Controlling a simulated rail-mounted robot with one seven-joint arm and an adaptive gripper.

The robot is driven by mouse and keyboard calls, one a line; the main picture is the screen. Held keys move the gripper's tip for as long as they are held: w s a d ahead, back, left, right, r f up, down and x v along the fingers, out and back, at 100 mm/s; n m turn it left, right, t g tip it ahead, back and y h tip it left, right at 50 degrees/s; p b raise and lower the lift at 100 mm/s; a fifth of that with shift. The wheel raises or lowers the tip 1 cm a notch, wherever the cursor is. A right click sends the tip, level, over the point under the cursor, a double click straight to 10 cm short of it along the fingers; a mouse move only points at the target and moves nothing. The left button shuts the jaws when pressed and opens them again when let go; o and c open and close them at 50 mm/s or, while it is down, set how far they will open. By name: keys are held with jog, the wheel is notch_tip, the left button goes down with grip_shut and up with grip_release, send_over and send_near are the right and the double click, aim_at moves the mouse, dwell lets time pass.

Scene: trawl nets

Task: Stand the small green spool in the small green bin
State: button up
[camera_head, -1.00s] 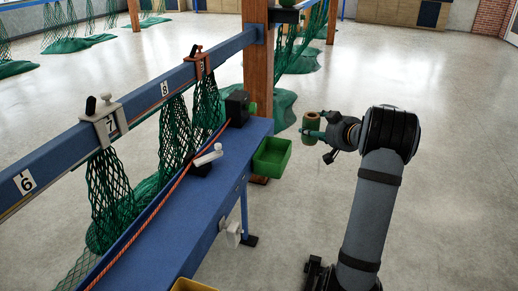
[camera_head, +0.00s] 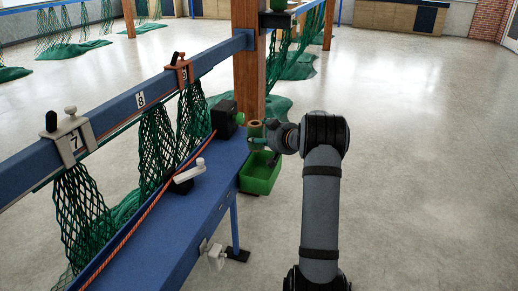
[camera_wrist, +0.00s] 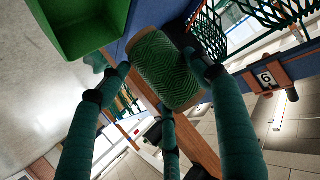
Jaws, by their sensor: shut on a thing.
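The small green spool (camera_wrist: 165,70) is wound with green twine and has tan ends. My gripper (camera_wrist: 160,85) is shut on it with teal fingers around its sides. In the head view the spool (camera_head: 256,131) is upright, with my gripper (camera_head: 262,141) holding it from the right. The small green bin (camera_head: 262,178) hangs at the right end of the blue bench. In that view the spool appears above the bin's far part; its exact height over the bin is hard to tell. The bin (camera_wrist: 68,45) also shows at the upper left of the wrist view, apart from the spool.
The blue bench (camera_head: 170,230) runs along the left, with a black device (camera_head: 224,118) and a white-handled clamp (camera_head: 188,172) on it. A wooden post (camera_head: 248,65) stands behind the spool. Nets hang from the blue rail (camera_head: 110,115). The floor to the right is clear.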

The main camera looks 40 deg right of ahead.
aim_at(261, 148)
jog(key=shift+w+a+f, duration=0.1)
jog(key=shift+w+f, duration=0.1)
jog(key=shift+w, duration=0.1)
jog(key=shift+w+f, duration=0.1)
jog(key=shift+f, duration=0.2)
jog(key=shift+f+b, duration=0.6)
jog(key=shift+f, duration=1.15)
jog(key=shift+f+b, duration=0.35)
jog(key=shift+f, duration=0.25)
jog(key=o, duration=1.2)
jog(key=shift+o, duration=0.2)
